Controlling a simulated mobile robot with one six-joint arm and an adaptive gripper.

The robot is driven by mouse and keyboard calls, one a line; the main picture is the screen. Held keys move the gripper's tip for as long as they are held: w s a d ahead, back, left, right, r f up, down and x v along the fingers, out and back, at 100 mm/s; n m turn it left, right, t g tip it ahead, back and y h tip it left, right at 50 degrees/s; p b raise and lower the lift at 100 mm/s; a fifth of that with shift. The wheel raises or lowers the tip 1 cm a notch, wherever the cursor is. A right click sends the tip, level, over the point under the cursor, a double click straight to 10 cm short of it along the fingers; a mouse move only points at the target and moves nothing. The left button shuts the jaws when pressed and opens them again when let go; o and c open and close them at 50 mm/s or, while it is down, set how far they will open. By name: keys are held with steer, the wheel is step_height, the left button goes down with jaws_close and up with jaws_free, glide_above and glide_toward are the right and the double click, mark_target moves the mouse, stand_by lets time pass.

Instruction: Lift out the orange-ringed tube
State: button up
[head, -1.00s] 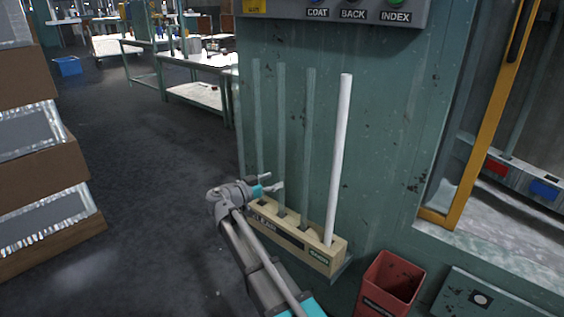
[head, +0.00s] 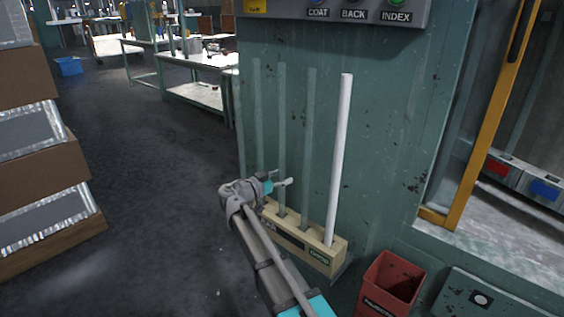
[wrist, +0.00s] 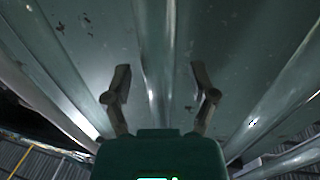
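Several clear glass tubes (head: 308,130) and one white tube (head: 340,150) stand upright in a wooden rack (head: 318,258) against the green machine panel. No orange ring can be made out on any tube. My gripper (head: 281,181) is at the tubes' lower part, a little above the rack. In the wrist view, my gripper (wrist: 160,80) is open, with one finger on each side of a clear tube (wrist: 156,50). The fingers look apart from it. Other tubes stand to the left (wrist: 55,75) and right (wrist: 265,95) there. My gripper hides part of the rack's left end.
A red bin (head: 390,285) stands right of the rack. A yellow-framed opening (head: 490,115) is at the right. A control panel (head: 340,12) hangs above. Stacked boxes (head: 35,145) are at far left, with clear floor between.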

mark_target(281, 150)
jaws_close()
steer(key=shift+r, duration=0.15)
step_height(281, 150, up, 10)
steer(key=p, duration=1)
steer(key=shift+a, duration=0.1)
stand_by(0.7)
